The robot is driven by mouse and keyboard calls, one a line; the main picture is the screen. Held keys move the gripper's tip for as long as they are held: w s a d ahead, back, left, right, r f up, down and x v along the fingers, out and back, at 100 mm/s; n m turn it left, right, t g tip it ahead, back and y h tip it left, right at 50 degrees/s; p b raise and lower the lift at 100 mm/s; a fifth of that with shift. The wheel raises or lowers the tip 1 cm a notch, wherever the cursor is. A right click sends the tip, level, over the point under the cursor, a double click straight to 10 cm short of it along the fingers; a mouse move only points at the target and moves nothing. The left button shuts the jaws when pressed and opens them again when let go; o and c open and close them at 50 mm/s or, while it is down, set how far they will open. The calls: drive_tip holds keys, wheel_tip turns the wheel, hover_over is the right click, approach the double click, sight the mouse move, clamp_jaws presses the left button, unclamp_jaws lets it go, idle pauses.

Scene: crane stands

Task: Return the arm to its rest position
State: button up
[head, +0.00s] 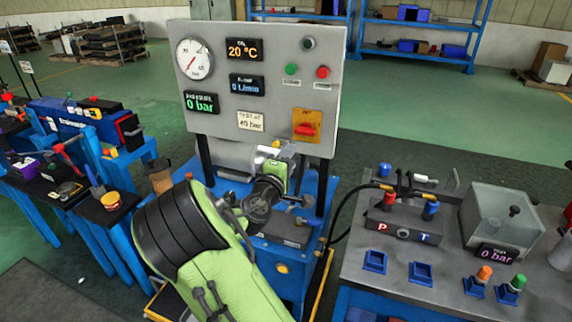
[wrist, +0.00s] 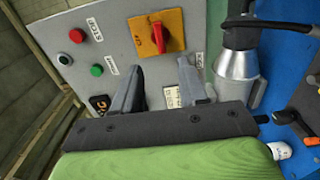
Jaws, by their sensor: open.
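My green and black arm rises from the bottom of the head view. My gripper (wrist: 160,90) shows in the wrist view with its two dark fingers apart and nothing between them. In that view the fingers are in front of the grey control panel (wrist: 120,30). In the head view the panel (head: 225,130) stands upright behind my arm, with a dial, several displays and buttons. The fingertips are not clearly visible in the head view.
A red switch on an orange plate (head: 306,126) sits at the panel's lower right. On the right a grey bench (head: 365,282) carries a P-O-T block (head: 403,222), a clear box (head: 502,215) and several fittings. Blue stands (head: 120,190) with tools are at left. Green floor (head: 400,110) lies open behind.

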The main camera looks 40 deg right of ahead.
drive_tip(key=shift+v, duration=1.05)
drive_tip(key=s+a+r+m+g+y+p, duration=0.1)
drive_tip(key=s+a+r+m+y+p, duration=0.1)
drive_tip(key=s+a+y, duration=0.6)
drive_tip(key=s+a+r+m+g+y+p, duration=0.1)
drive_tip(key=s+a+r+m+y+p, duration=0.2)
drive_tip(key=s+a, duration=1.2)
drive_tip(key=a+r+y+p, duration=0.2)
drive_tip(key=a+y+p, duration=0.2)
drive_tip(key=y, duration=0.1)
drive_tip(key=shift+a+r+g, duration=0.2)
drive_tip(key=shift+g, duration=0.1)
